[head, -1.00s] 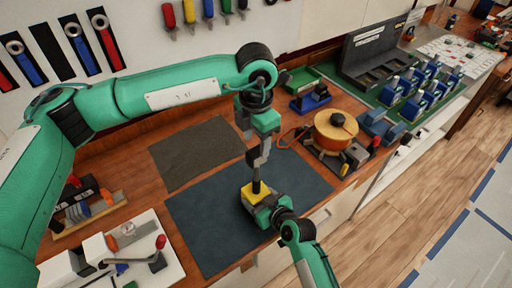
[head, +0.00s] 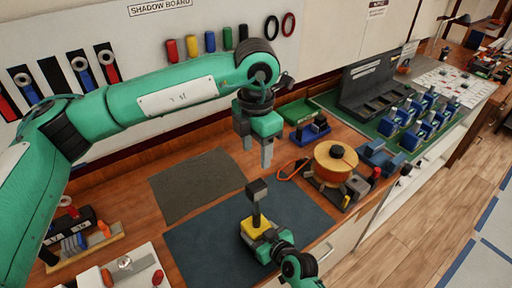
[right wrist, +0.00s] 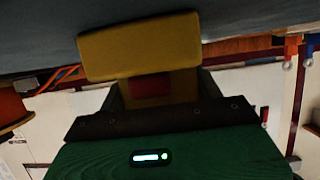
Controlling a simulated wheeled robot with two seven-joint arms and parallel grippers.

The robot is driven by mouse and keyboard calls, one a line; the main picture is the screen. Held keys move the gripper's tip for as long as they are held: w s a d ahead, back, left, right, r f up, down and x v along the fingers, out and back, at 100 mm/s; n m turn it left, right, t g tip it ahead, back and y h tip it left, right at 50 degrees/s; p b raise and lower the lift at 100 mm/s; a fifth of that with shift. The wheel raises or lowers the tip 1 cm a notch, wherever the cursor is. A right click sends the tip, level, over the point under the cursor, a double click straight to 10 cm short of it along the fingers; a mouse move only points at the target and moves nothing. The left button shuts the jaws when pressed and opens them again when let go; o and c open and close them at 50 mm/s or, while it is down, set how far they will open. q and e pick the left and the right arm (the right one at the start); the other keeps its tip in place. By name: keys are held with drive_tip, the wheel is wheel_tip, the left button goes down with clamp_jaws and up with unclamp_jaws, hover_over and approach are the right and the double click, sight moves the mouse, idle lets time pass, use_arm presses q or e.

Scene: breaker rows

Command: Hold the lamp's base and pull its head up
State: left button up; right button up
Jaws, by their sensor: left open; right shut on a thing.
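The lamp stands upright on the dark blue mat (head: 205,240). It has a yellow base (head: 250,228), a dark thin stem and a dark block-shaped head (head: 257,189) at the top. My right gripper (head: 262,240) is shut on the yellow base from the front. In the right wrist view the yellow base (right wrist: 140,47) shows between the jaws, with a red patch on it. My left gripper (head: 256,152) is open and empty. It points down above the lamp head, with a clear gap between its fingertips and the head.
A grey mat (head: 195,185) lies at the back left. A rack (head: 85,240) with coloured parts is at the left. The blue mat around the lamp is mostly clear.

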drive_tip(key=o, duration=1.4)
